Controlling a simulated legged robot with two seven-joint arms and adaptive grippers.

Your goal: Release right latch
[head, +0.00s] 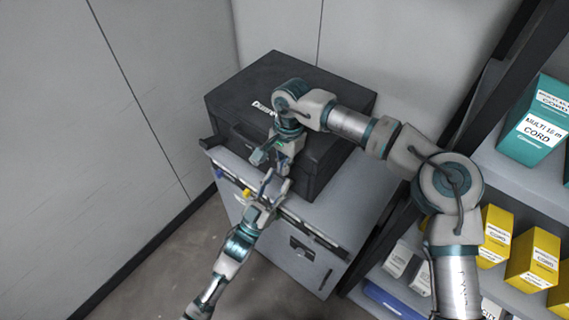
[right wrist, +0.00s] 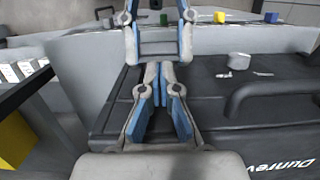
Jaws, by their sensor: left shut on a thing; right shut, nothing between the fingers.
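A black case (head: 305,88) with a white logo lies closed on a grey cabinet. My right gripper (head: 262,153) comes over the case to its front edge, right of the handle (head: 242,136). In the right wrist view its blue-padded fingers (right wrist: 158,100) are shut and empty, low over the case (right wrist: 225,115). The right latch is not clearly visible; the grippers cover that stretch of the front. My left gripper (head: 267,187) reaches up to the case front, just before my right one. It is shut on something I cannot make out. It also shows in the right wrist view (right wrist: 158,38).
The grey cabinet (head: 305,258) has a narrow front strip with a yellow item (head: 247,193) and a blue item (right wrist: 271,18). A shelf with teal (head: 540,122) and yellow boxes (head: 496,228) stands at right. Walls close off the left and back.

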